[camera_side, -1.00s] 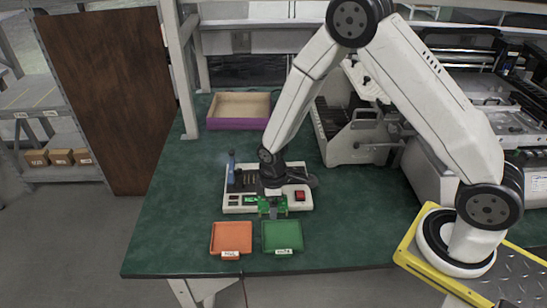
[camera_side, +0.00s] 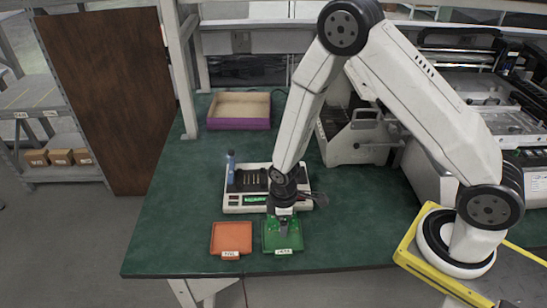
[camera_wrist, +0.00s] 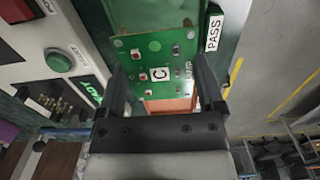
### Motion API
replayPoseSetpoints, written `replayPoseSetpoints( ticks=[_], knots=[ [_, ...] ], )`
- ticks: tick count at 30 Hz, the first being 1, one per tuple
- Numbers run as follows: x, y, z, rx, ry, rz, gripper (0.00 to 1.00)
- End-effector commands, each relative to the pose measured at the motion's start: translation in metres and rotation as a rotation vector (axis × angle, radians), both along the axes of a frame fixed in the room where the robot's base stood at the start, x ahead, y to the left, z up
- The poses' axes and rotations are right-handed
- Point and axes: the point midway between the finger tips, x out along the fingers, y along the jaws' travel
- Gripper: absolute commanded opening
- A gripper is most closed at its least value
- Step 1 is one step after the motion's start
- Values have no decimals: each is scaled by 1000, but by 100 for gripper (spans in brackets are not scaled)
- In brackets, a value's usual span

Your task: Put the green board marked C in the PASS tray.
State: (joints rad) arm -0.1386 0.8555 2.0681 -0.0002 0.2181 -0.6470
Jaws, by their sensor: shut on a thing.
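The green board marked C (camera_wrist: 143,52) is held between the fingers of my gripper (camera_wrist: 161,78) in the wrist view, its C label facing the camera. In the side view, my gripper (camera_side: 284,222) is over the green tray (camera_side: 270,246), with the board partly hidden below it. In the wrist view the green tray (camera_wrist: 228,22) lies behind the board and bears a PASS label (camera_wrist: 214,31). I cannot tell whether the board touches the tray.
An orange tray (camera_side: 231,236) sits just left of the green one. Behind them is a white test station (camera_side: 240,201) with a blue upright part (camera_side: 231,165). A shallow purple-sided box (camera_side: 239,111) stands at the back. The left bench top is clear.

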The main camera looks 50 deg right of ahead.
Motion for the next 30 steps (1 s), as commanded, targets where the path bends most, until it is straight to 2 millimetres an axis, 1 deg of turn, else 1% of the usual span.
replayPoseSetpoints(
  ticks=[3, 13, 24, 30],
  knots=[
    [0, 0, -9, 0, 1, 0, 44],
    [0, 0, -14, 0, 0, 0, 44],
    [0, 0, -43, 0, 0, 0, 44],
    [0, 0, -47, 0, 0, 0, 44]
  ],
)
